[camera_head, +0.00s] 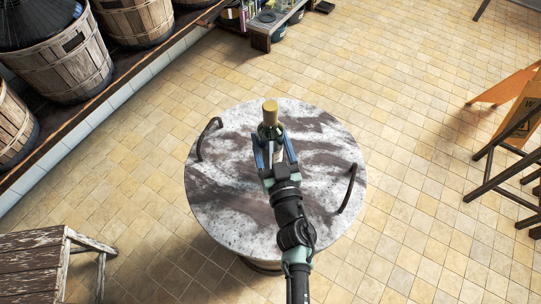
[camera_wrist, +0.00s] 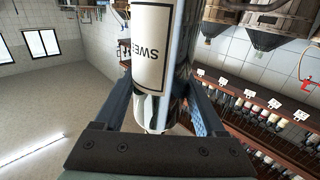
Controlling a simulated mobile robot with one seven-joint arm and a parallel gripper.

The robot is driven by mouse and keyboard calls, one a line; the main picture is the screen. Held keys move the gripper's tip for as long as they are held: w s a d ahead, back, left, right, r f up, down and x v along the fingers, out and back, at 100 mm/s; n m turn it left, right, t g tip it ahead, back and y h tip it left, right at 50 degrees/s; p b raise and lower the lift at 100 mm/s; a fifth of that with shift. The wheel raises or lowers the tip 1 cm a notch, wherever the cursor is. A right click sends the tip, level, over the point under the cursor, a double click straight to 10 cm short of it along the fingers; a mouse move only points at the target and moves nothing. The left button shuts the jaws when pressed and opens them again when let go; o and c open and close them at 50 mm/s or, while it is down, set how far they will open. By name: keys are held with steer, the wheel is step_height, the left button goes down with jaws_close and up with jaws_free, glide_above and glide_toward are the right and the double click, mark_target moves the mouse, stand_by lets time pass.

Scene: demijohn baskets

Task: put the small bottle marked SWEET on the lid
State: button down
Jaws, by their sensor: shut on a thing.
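The small bottle (camera_head: 271,129) is dark with a yellow-tan cap. Its pale label reads SWEET upside down in the wrist view (camera_wrist: 152,50). My gripper (camera_head: 273,148) is shut on the bottle, one finger on each side; both fingers also show in the wrist view (camera_wrist: 160,100). The lid (camera_head: 230,215) is a round, grey-white and brown streaked top with two dark curved handles. The bottle appears upright over the back-middle part of the lid. My gripper hides its base in the head view, so I cannot tell whether it touches the lid.
One handle (camera_head: 200,140) stands at the lid's left, the other (camera_head: 349,188) at its right. The lid is otherwise bare. A worn wooden stool (camera_head: 35,262) is at lower left, basketed demijohns (camera_head: 65,60) at upper left, an orange sign (camera_head: 515,95) at right.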

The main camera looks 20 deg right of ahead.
mark_target(273, 161)
steer(key=shift+w+f+b, duration=0.1)
steer(key=shift+f+b, duration=1.35)
steer(key=shift+f, duration=0.75)
steer(key=shift+r, duration=0.1)
steer(key=shift+c, duration=2.1)
jaws_free()
steer(key=shift+f, duration=0.35)
steer(key=o, duration=0.4)
steer(key=shift+r, duration=0.15)
steer(key=shift+s, duration=0.2)
steer(key=s, duration=0.4)
steer(key=s+a, duration=0.1)
steer(key=s, duration=0.6)
steer(key=shift+s+a+p, duration=0.3)
steer(key=shift+s+p, duration=0.05)
steer(key=shift+p, duration=0.05)
